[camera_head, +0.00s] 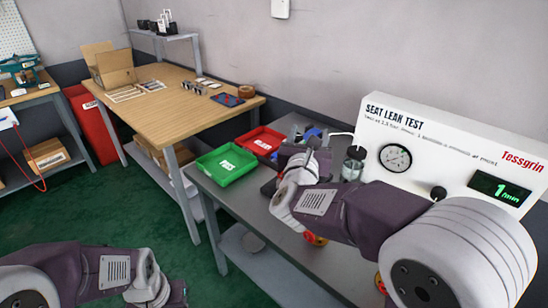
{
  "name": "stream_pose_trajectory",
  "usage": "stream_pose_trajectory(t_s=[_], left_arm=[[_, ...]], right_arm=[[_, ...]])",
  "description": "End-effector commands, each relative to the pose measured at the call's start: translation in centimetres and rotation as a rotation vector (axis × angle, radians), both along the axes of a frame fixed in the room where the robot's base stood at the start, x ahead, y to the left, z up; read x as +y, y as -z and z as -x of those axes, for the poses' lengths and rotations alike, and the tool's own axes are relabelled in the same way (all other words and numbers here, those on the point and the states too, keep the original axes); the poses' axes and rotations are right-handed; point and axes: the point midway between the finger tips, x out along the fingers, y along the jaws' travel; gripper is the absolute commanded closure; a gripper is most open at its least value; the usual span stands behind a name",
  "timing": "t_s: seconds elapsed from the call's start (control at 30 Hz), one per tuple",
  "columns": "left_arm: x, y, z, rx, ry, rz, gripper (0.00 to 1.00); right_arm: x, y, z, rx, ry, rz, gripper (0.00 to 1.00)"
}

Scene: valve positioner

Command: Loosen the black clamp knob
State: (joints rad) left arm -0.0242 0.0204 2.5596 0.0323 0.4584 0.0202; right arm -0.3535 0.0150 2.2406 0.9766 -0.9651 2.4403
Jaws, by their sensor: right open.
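A black round knob (438,193) shows on the front of the white seat leak test panel (450,135); I cannot tell whether it is the clamp knob. No other black knob is clear, and my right arm hides part of the bench behind it. My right gripper (310,150) is open over the grey bench, beside the red tray and left of a clear cylinder with a dark top (353,163). Its fingertips are small and partly hidden. My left gripper (178,293) is low at the bottom left, away from the bench, and its jaws are unclear.
A green tray (227,164) and a red tray (262,142) sit on the left of the grey bench (222,200). The panel carries a round gauge (395,157) and a green display (499,188). A wooden table (165,115) stands behind on the left. Green floor lies open between.

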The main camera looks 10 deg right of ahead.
Motion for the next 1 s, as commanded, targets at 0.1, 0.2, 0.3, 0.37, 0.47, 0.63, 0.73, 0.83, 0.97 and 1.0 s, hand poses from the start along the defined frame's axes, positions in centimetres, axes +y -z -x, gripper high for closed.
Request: stream_pose_trajectory(t_s=[0.1,0.2,0.3,0.37,0.47,0.63,0.73,0.83,0.97,1.0], left_arm=[[-0.1,4.8,0.1,0.0,0.0,0.0,1.0],[-0.1,5.9,0.1,0.0,0.001,0.0,1.0],[-0.1,6.0,0.1,0.0,0.001,0.0,1.0],[-0.1,5.8,0.1,-0.001,0.001,0.0,1.0],[-0.1,5.3,0.1,-0.001,0.001,0.0,1.0],[-0.1,4.5,0.0,-0.001,0.0,0.0,1.0],[0.0,4.4,0.0,-0.001,0.0,0.0,1.0],[-0.1,4.2,0.0,-0.001,0.0,0.0,1.0],[0.0,4.1,0.0,-0.001,0.0,0.0,1.0],[0.0,4.1,0.0,-0.001,0.0,0.0,1.0]], right_arm=[[2.7,4.4,0.0,-0.009,-0.056,-0.009,0.4],[4.0,5.5,0.1,-0.008,-0.086,-0.007,0.4],[4.5,5.6,0.1,-0.007,-0.098,-0.007,0.4],[4.6,5.5,0.1,-0.006,-0.099,-0.006,0.4],[4.3,5.2,-0.4,-0.004,-0.097,-0.004,0.4],[3.3,5.4,-3.5,-0.003,-0.094,-0.004,0.4],[2.7,5.4,-5.5,-0.004,-0.096,-0.004,0.4],[2.2,5.5,-7.1,-0.003,-0.097,-0.003,0.4],[1.9,5.5,-8.3,-0.004,-0.098,-0.005,0.4],[1.9,5.5,-8.5,-0.004,-0.099,-0.005,0.4]])
